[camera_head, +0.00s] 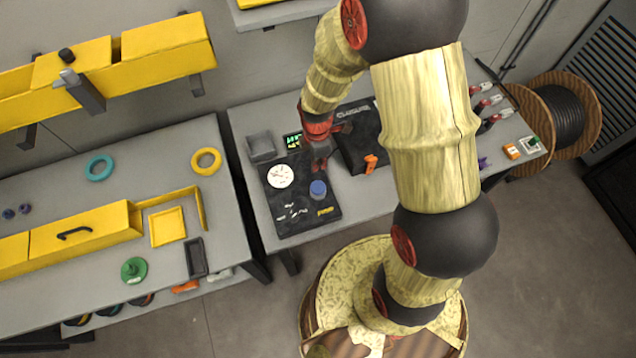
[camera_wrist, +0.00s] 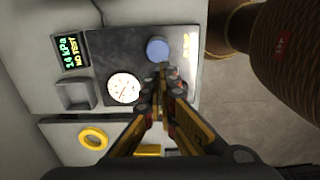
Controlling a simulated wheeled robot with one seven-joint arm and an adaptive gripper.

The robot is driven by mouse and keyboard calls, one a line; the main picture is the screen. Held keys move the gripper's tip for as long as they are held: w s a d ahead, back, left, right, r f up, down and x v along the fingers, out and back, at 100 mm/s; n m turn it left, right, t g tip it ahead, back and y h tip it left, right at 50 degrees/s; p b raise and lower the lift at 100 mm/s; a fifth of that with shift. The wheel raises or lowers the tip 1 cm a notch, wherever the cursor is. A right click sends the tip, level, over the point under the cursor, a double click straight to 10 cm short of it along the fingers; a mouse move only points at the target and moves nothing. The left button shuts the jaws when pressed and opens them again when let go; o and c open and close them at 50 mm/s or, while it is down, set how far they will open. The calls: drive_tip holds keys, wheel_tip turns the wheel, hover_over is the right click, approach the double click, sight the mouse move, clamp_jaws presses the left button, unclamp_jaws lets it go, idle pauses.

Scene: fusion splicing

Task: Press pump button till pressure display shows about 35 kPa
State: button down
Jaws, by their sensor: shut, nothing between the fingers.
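The blue round pump button (camera_head: 318,188) sits on a dark panel (camera_head: 290,226) on the grey bench. It also shows in the wrist view (camera_wrist: 157,49). My gripper (camera_head: 320,167) is shut and empty, with its fingertips (camera_wrist: 163,68) close beside the button in both views. I cannot tell whether they touch it. The pressure display (camera_wrist: 71,51) shows green digits that look like 14 kPa, with yellow text "NO TEST" below. The display (camera_head: 293,141) is too small to read in the head view. A white round dial gauge (camera_head: 280,176) is on the panel, left of the button.
A grey open box (camera_head: 261,146) stands beside the display. A black case (camera_head: 358,150) with an orange part (camera_head: 370,163) lies just right of the panel. A left bench holds a yellow ring (camera_head: 206,161) and yellow trays. A cable reel (camera_head: 565,110) stands at right.

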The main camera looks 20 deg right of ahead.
sight(318, 188)
wheel_tip(318, 188, down, 14)
idle(0.7)
drive_tip(key=shift+f+b, duration=0.75)
drive_tip(key=shift+f, duration=0.7)
drive_tip(key=shift+r+p, duration=0.45)
drive_tip(key=shift+r, duration=0.1)
wheel_tip(318, 188, up, 13)
drive_tip(key=p, duration=0.1)
drive_tip(key=shift+p, duration=0.4)
